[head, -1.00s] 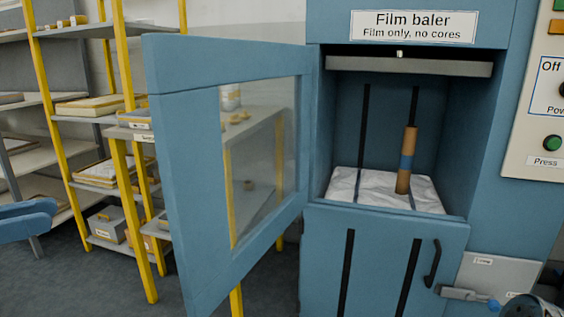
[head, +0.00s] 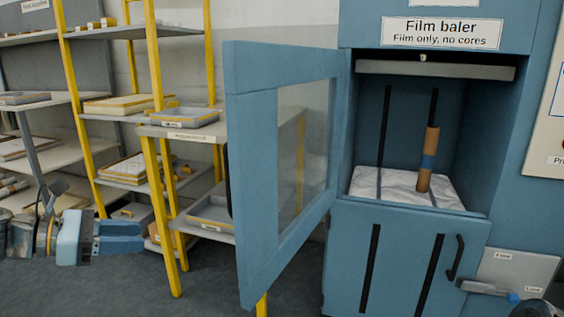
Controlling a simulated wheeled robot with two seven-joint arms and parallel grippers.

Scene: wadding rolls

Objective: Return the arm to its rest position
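My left gripper (head: 120,237) is in the head view at the lower left, in front of the shelving. Its two blue fingers point right and lie close together. Nothing shows between them, but I cannot tell whether they fully meet. It is well left of the open baler door (head: 250,180) and touches nothing that I can see. A rounded part at the bottom right corner looks like my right arm; its gripper cannot be made out.
The film baler (head: 405,255) stands at the right. Inside, a brown cardboard core (head: 424,182) with a blue band stands tilted on white film (head: 395,187). Yellow-posted shelves (head: 165,150) with trays stand behind at the left. Grey floor shows between shelves and door.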

